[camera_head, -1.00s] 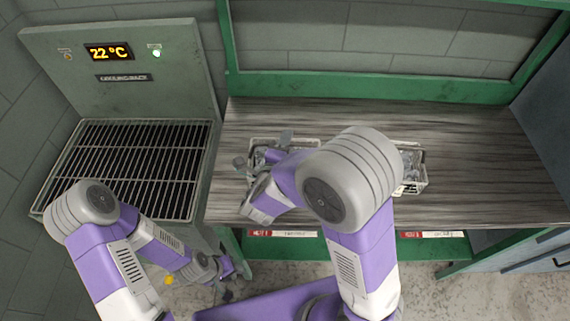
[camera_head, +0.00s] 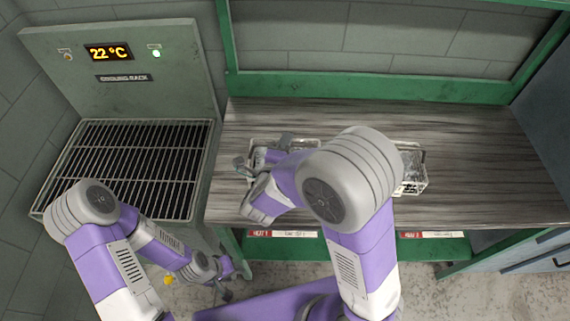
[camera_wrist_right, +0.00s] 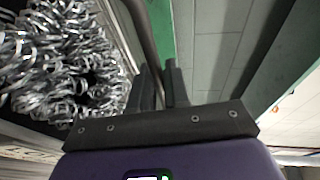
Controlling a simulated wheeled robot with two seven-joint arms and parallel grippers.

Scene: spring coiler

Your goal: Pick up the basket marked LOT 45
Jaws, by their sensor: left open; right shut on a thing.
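A wire basket (camera_head: 310,143) stands on the left part of the bench, mostly hidden behind my right arm. A second wire basket (camera_head: 416,183) with shiny metal pieces stands to its right, partly hidden by the same arm. No LOT number is readable on either. My right gripper (camera_head: 264,152) is at the left basket. In the right wrist view its fingers (camera_wrist_right: 160,88) are closed around a thin grey bar of the basket, beside a heap of shiny coiled metal (camera_wrist_right: 65,60). My left gripper (camera_head: 232,283) is open and empty, low in front of the cooling rack.
The cooling rack (camera_head: 135,165), with a bare grille and a 22 °C display, is at the left. The striped bench top (camera_head: 480,160) is clear behind and right of the baskets. Red and white labels (camera_head: 283,234) sit on its green front edge; their lot text is too small to read.

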